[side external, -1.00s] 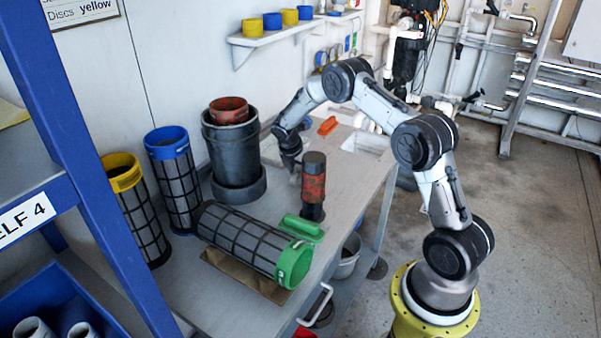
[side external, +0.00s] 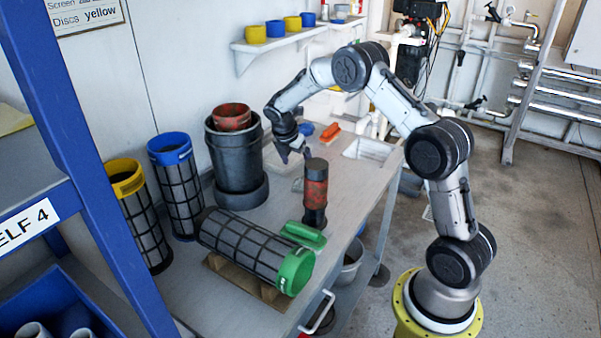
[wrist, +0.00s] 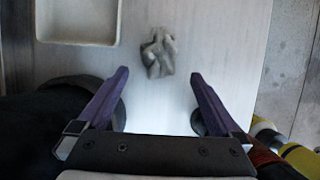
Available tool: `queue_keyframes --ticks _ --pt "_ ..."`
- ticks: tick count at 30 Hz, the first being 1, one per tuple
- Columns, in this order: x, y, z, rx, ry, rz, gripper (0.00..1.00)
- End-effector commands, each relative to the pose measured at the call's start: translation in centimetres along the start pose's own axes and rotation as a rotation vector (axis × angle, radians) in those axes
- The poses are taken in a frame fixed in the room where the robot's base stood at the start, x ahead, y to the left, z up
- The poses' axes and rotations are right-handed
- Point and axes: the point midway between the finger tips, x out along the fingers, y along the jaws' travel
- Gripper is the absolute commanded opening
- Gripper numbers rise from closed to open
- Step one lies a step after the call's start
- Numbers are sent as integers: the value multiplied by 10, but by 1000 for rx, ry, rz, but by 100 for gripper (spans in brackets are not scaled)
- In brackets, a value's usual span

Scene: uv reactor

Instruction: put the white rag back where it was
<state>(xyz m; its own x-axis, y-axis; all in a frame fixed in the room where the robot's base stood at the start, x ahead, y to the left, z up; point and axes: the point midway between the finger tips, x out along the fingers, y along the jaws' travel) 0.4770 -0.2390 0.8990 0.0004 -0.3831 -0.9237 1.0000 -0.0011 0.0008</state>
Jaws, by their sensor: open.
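The rag (wrist: 157,52), a small crumpled grey-white cloth, lies on the pale worktop in the wrist view, just beyond my fingertips and roughly centred between them. I cannot make it out in the side view. My gripper (wrist: 158,76) is open, with two purple fingers spread apart and nothing between them. In the side view my gripper (side external: 289,153) hangs above the worktop, right of the dark grey vessel and behind the red and black cylinder.
A dark grey vessel (side external: 236,160) and an upright red and black cylinder (side external: 315,190) stand near my gripper. A green-ended screen (side external: 294,272) lies in front. An orange-red item (side external: 331,131) lies behind. A shallow pale tray (wrist: 78,38) is at the wrist view's upper left.

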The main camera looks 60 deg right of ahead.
Motion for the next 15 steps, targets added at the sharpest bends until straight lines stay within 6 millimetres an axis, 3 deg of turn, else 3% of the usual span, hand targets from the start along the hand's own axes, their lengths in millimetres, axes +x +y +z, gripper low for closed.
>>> queue_keyframes --ticks 6,15 --pt "-26 0 0 -1 0 1 100" --pt "-32 0 0 0 0 -1 100"
